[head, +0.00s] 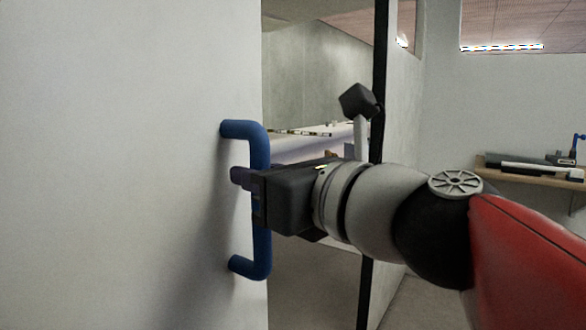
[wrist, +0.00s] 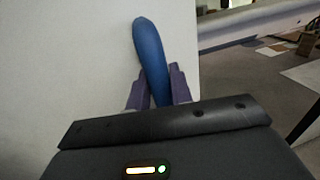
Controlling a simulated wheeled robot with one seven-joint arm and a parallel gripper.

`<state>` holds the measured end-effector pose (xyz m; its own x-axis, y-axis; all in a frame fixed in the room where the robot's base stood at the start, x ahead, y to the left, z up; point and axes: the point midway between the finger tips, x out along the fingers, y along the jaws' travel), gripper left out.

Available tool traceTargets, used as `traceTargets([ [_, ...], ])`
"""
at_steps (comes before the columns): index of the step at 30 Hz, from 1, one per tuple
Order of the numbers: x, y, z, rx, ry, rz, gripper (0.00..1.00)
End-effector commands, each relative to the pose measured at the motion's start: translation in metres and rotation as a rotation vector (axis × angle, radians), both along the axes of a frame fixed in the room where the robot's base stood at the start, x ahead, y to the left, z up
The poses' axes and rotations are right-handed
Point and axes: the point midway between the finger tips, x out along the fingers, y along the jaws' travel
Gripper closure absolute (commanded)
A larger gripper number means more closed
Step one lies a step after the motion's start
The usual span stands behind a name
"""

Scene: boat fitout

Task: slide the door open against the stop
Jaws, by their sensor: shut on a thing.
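The white door (head: 120,165) fills the left of the head view. Its right edge stands apart from a dark upright post, with an open gap between them. A blue upright bar handle (head: 262,147) is fixed to the door near that edge. My gripper (head: 243,178) is shut around the middle of the handle. In the wrist view the blue handle (wrist: 150,52) runs between the two purple fingers of my gripper (wrist: 158,88), with the white door (wrist: 75,60) behind. The stop is not seen in either view.
Through the gap I see a grey wall (head: 310,75) and a pale surface with small items. A dark upright post (head: 379,80) stands right of the gap. A wooden shelf (head: 535,172) with tools is at the far right. Loose items lie on the floor (wrist: 235,75) beyond.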

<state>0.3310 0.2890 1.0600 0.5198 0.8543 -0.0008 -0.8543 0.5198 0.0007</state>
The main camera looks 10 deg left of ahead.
Motion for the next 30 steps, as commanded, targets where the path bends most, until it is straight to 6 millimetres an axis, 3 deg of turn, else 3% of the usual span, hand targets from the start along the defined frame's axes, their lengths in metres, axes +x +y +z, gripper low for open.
traceTargets([
  [11,-0.004,0.002,0.001,0.001,-0.002,0.008,1.0],
  [12,-0.005,0.002,0.001,0.001,-0.002,0.008,0.75],
  [16,-0.004,0.002,0.001,0.001,-0.002,0.007,0.59],
  [25,-0.004,-0.001,0.001,0.0,-0.001,0.003,0.59],
  [30,-0.015,-0.019,0.001,0.002,-0.003,0.002,0.59],
])
